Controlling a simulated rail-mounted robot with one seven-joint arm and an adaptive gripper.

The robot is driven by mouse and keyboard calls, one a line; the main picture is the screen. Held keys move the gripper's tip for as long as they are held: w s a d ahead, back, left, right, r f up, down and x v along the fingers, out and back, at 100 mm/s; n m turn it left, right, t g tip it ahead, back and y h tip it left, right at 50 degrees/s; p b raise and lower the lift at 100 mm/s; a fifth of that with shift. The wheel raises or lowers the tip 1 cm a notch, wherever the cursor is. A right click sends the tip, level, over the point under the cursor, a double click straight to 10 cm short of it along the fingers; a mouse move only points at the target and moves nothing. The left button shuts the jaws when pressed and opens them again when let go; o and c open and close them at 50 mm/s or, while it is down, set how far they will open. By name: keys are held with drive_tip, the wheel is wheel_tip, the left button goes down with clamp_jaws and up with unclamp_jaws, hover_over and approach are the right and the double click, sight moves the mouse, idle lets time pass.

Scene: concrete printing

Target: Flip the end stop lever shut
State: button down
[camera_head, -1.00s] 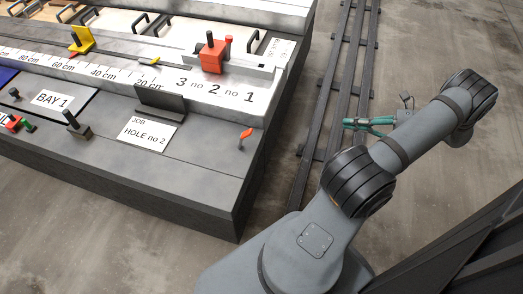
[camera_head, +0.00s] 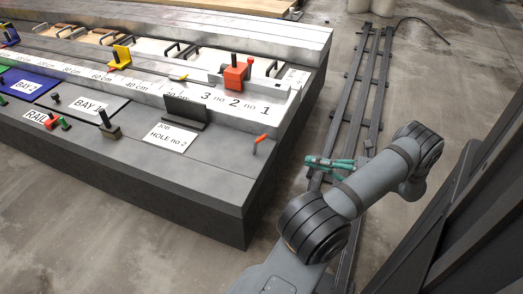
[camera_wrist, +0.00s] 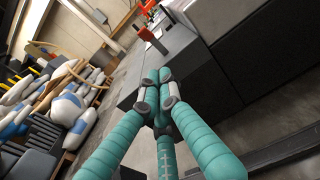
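A small orange lever (camera_head: 260,139) stands on a thin post near the right front edge of the grey bench (camera_head: 222,165). A red block (camera_head: 236,75) with a dark knob sits farther back on the numbered ledge, by the 2. I cannot tell for sure which one is the end stop lever. My gripper (camera_head: 309,164) has teal fingers and is off the bench's right side, apart from the orange lever. In the wrist view my gripper (camera_wrist: 160,75) has its fingertips together with nothing between them. An orange lever (camera_wrist: 143,34) shows beyond the fingertips there.
A dark upright plate (camera_head: 186,112) stands behind the HOLE no 2 label (camera_head: 170,137). A yellow stop (camera_head: 120,57) sits on the ruler ledge. Rails (camera_head: 365,90) run along the floor beside the bench. In the wrist view, a pile of sacks (camera_wrist: 70,108) lies at left.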

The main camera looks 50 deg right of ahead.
drive_tip(key=shift+d, duration=0.15)
drive_tip(key=shift+w, duration=0.1)
drive_tip(key=r+b+x, duration=0.2)
drive_tip(key=b+x, duration=0.4)
drive_tip(key=x, duration=0.6)
drive_tip(key=shift+w+r, duration=0.4)
